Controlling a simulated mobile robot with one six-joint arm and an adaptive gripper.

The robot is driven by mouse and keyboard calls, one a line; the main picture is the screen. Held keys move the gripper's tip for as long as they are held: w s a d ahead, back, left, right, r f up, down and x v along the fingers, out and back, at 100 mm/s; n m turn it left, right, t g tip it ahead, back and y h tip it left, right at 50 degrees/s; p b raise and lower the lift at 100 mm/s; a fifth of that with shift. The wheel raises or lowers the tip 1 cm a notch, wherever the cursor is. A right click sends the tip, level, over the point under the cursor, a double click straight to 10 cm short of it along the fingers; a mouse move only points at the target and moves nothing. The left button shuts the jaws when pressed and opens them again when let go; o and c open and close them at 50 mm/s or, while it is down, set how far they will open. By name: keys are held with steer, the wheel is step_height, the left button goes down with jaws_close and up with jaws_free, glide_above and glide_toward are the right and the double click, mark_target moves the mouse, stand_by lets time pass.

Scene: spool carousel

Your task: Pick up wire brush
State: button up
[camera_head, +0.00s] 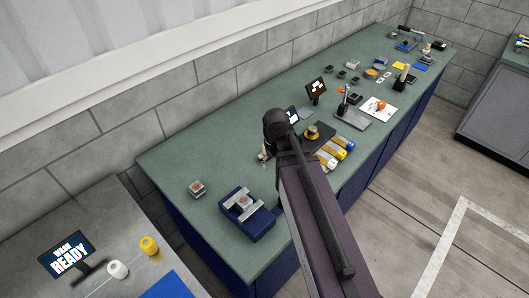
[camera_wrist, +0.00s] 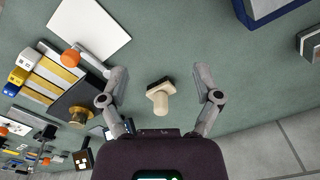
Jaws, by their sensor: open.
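The wire brush (camera_wrist: 159,98), with a pale wooden handle and dark bristles along its far edge, lies on the green bench top (camera_wrist: 180,45) in the middle of the wrist view. My gripper (camera_wrist: 160,72) is open, one finger to the left of the brush and one to the right. Neither finger touches it, and nothing is held. In the head view a small pale part of the brush (camera_head: 263,156) shows just left of my arm, which hides the rest.
A blue fixture (camera_head: 247,214) stands nearer on the bench. Bare bench top surrounds the brush in the wrist view.

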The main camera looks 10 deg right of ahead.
steer(key=w+r+p, duration=0.4)
steer(key=w, duration=1.1)
steer(key=shift+r, duration=0.2)
steer(key=shift+f, duration=0.1)
step_height(320, 180, down, 8)
steer(key=b, duration=0.8)
steer(key=shift+d+f+b, duration=0.1)
steer(key=shift+f+b, duration=0.15)
steer(key=shift+b, duration=0.1)
steer(key=shift+f, duration=0.1)
steer(key=shift+w+d+f+b, duration=0.1)
steer(key=shift+f+b, duration=1.15)
steer(key=shift+b, duration=0.05)
steer(key=shift+w+d+f+b, duration=0.1)
steer(key=shift+f+b, duration=1.15)
steer(key=shift+b, duration=0.05)
steer(key=shift+s, duration=0.1)
jaws_close()
